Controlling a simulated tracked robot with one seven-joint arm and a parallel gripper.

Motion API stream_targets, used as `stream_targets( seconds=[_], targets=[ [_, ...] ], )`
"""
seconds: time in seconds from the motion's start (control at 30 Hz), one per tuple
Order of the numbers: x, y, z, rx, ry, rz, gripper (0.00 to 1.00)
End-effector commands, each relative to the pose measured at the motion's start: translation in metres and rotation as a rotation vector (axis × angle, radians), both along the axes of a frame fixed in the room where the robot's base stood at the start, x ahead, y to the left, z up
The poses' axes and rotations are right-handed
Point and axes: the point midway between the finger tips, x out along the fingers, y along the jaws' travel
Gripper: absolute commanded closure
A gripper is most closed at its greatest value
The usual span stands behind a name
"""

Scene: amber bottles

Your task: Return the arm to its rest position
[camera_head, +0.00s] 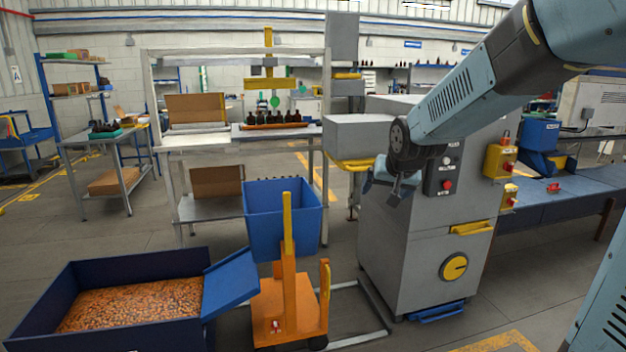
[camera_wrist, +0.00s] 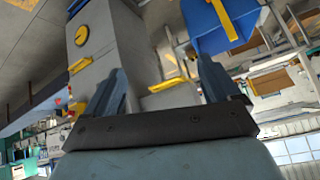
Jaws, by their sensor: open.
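My arm reaches in from the upper right in the head view. My gripper (camera_head: 393,190) hangs in the air in front of the grey machine cabinet (camera_head: 395,245). In the wrist view my gripper (camera_wrist: 162,82) shows two blue-grey fingers spread wide apart with nothing between them. Several dark amber bottles (camera_head: 285,117) stand in a row on an orange tray on the workbench (camera_head: 228,138), well behind and left of the gripper. The gripper touches nothing that I can see.
A blue bin (camera_head: 283,220) rides on an orange lift cart (camera_head: 290,307) left of the cabinet. A dark blue crate (camera_head: 135,262) of small orange pieces stands at the lower left. A blue bench (camera_head: 555,200) runs along the right.

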Motion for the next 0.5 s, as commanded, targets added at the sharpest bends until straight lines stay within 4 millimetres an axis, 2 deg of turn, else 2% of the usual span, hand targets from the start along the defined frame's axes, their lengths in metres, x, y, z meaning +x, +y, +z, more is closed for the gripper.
stream_targets(
  seconds=[0.03, 0.2, 0.5],
  targets=[
    [-0.016, -0.006, 0.008, -0.01, 0.006, 0.0, 0.11],
    [-0.068, -0.023, 0.024, -0.045, 0.044, 0.01, 0.11],
    [-0.162, -0.045, 0.037, -0.094, 0.119, 0.038, 0.11]
  ],
)
